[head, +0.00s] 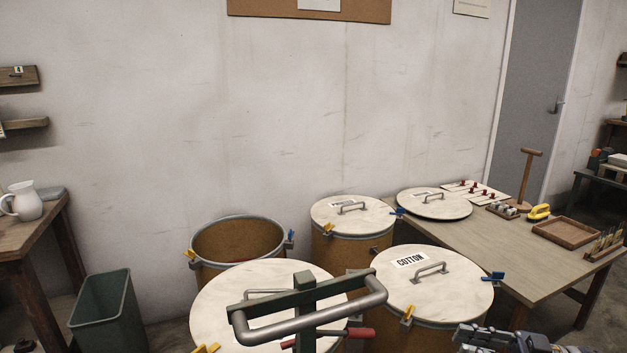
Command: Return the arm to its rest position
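My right gripper (468,338) shows only in part at the bottom edge, right of centre. It is dark and small in the picture, and I cannot tell whether its fingers are open or shut. It is in front of the drum labelled COTTON (408,288) and near the table's front end. No object shows clearly in it. My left gripper is not in view.
A grey loop handle on a green post (307,290) stands front centre. Around it are an open drum (238,240) and several lidded drums with clamps. A table (490,255) holds a tray (567,232) and tools. A green bin (105,305) stands left.

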